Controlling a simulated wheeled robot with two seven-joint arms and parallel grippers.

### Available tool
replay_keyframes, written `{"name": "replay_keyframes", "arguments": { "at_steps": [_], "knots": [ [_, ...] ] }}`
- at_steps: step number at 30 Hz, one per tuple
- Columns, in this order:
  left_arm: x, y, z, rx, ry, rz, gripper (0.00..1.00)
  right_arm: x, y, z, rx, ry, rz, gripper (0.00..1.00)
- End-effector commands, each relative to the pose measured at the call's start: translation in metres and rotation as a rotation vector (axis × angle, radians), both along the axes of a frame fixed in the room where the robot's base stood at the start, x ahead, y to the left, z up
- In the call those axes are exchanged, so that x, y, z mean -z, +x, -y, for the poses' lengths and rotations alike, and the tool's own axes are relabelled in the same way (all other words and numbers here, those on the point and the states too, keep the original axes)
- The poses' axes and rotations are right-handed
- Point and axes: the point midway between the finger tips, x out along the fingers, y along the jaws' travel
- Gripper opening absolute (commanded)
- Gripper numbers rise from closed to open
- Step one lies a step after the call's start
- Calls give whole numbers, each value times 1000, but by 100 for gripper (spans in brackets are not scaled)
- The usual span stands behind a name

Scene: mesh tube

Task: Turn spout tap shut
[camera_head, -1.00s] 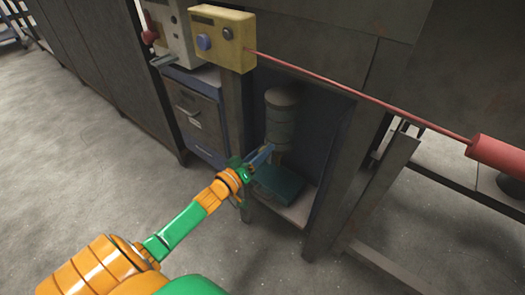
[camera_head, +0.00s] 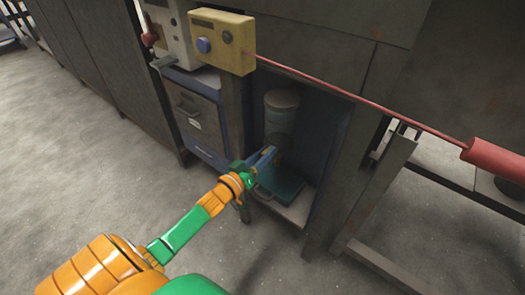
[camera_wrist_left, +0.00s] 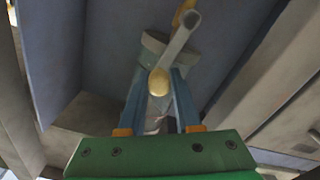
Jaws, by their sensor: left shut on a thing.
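In the head view my left arm reaches to the cylindrical container (camera_head: 281,118), which stands upright in the open bay under the bench. My left gripper (camera_head: 271,154) has its blue fingers at the container's lower front. In the left wrist view a grey spout tap (camera_wrist_left: 180,42) with a rounded yellow end lies between the two blue fingers of my left gripper (camera_wrist_left: 160,84). The fingers are shut on it. Exactly where the fingertips touch is hard to see. The tap is too small to make out in the head view. My right gripper is not in view.
A teal flat object (camera_head: 279,184) lies on the bay floor below the gripper. A yellow box (camera_head: 222,40) with a blue knob and a long red rod (camera_head: 350,94) are above. A drawer cabinet (camera_head: 197,117) stands left. The concrete floor in front is clear.

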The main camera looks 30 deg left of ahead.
Motion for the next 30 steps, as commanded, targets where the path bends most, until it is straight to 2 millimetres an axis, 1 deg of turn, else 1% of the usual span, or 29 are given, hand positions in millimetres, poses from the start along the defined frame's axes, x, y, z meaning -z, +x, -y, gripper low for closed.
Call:
{"name": "replay_keyframes", "arguments": {
  "at_steps": [1, 9, 15, 19, 23, 30],
  "knots": [
    [1, -1, 4, 2, 27, -2, 0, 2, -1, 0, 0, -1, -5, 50],
    [7, -2, 21, 2, 276, 17, 0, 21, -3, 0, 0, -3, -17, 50],
    [14, -3, 32, 1, 468, 33, 0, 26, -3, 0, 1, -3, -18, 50],
    [20, -4, 39, 1, 592, 42, 0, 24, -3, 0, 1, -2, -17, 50],
    [27, -4, 45, 1, 715, 51, 0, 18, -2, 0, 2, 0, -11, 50],
    [42, -5, 54, 1, 943, 69, 0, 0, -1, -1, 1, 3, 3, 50]
  ]
}}
